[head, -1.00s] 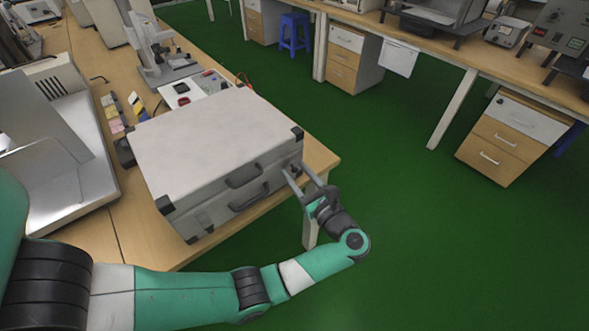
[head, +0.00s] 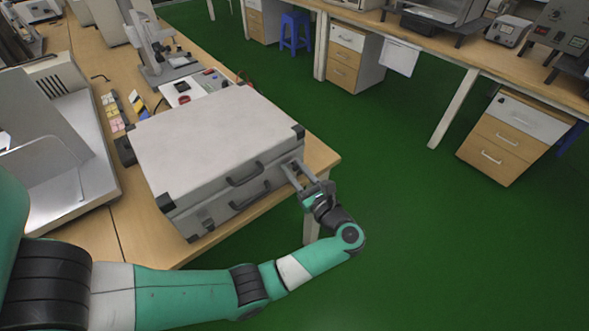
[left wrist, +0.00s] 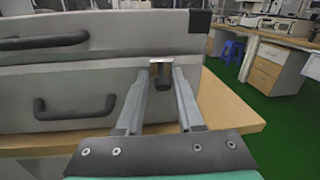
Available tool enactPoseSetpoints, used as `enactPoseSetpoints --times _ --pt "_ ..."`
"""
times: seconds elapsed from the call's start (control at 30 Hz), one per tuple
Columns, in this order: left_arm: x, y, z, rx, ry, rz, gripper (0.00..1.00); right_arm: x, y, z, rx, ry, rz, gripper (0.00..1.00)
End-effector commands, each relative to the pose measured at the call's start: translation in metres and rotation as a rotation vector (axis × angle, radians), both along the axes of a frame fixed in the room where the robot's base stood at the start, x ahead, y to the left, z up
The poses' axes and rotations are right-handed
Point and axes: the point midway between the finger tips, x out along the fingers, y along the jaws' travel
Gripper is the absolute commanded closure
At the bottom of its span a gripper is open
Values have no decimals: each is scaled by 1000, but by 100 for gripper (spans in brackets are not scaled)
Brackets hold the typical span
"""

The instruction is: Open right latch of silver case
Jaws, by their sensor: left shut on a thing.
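The silver case (head: 215,145) lies flat and closed on the wooden table, and its side with two dark handles faces me. Its right latch (left wrist: 161,75) shows in the left wrist view as a small dark piece with a bright top edge, between my fingertips. My left gripper (head: 292,168) reaches this latch at the right end of the case's front side. In the left wrist view the gripper's (left wrist: 163,72) two fingers are drawn in on the latch, one on each side. In the head view the fingers mostly hide the latch. My right gripper is not in view.
The table's (head: 145,248) right edge is close beside the case. A grey machine (head: 65,160) stands left of it, and a microscope (head: 158,55) and small instruments stand behind. The green floor (head: 400,220) to the right is open, up to a drawer cabinet (head: 510,135).

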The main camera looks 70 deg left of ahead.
Motion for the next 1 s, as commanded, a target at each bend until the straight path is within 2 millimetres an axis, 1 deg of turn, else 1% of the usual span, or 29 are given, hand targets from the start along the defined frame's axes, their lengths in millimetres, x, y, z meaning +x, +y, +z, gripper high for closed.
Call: enactPoseSetpoints --times 0.03,0.17,0.27,0.4,0.53,0.67,1.0 --pt "2 0 -4 7 0 -7 100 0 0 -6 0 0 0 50" --pt "2 -1 -10 47 12 -10 100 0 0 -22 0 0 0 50" --pt "3 -1 -15 98 25 -10 100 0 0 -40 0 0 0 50" --pt "3 -2 -20 193 55 -10 100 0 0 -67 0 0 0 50" --pt "3 -2 -23 296 89 -9 100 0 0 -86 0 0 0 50" --pt "3 -1 -23 403 124 -11 100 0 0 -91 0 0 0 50" --pt "2 2 -29 633 194 -13 100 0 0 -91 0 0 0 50"
